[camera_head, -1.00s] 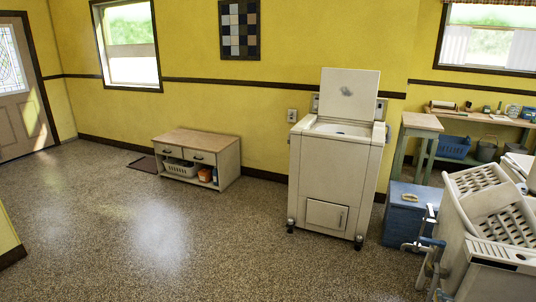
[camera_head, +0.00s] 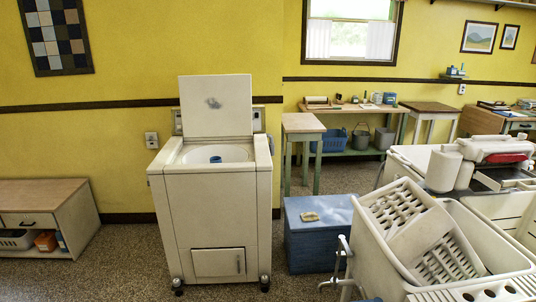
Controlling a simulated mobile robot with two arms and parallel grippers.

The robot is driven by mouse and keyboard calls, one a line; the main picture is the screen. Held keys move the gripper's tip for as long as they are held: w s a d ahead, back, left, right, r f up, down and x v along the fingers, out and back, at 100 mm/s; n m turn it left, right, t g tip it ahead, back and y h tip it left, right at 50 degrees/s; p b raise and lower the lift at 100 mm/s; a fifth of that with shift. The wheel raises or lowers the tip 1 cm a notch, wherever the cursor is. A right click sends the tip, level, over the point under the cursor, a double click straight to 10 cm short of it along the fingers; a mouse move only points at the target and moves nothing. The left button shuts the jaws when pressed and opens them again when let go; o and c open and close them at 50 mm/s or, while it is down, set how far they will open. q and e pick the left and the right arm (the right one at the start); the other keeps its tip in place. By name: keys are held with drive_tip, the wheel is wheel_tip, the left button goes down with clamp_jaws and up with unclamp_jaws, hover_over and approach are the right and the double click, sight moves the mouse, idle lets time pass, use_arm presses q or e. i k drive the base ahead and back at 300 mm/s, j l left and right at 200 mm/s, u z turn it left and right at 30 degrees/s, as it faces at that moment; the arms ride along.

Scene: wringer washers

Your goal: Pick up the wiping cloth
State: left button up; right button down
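I cannot make out the wiping cloth for sure. A small tan item (camera_head: 310,216) lies on the lid of the blue chest (camera_head: 322,248); it is too small to tell whether it is a cloth. A red item (camera_head: 506,158) shows at the right, partly hidden under a white part; I cannot tell what it is. Neither of my grippers is in view.
A white washer (camera_head: 215,195) with a raised lid stands in the middle. A low cabinet (camera_head: 75,205) is at left. A pale tub with slatted racks (camera_head: 450,215) fills the right foreground. A workbench (camera_head: 360,107) stands behind. Floor is clear left of the washer.

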sight(307, 216)
drive_tip(key=i+z, duration=0.15)
drive_tip(key=i, duration=0.3)
drive_tip(key=i+j+z, duration=0.15)
drive_tip(key=i, duration=0.35)
drive_tip(key=i+j+z, duration=0.2)
drive_tip(key=i, duration=0.25)
drive_tip(key=i+j+z, duration=0.15)
drive_tip(key=i, duration=0.3)
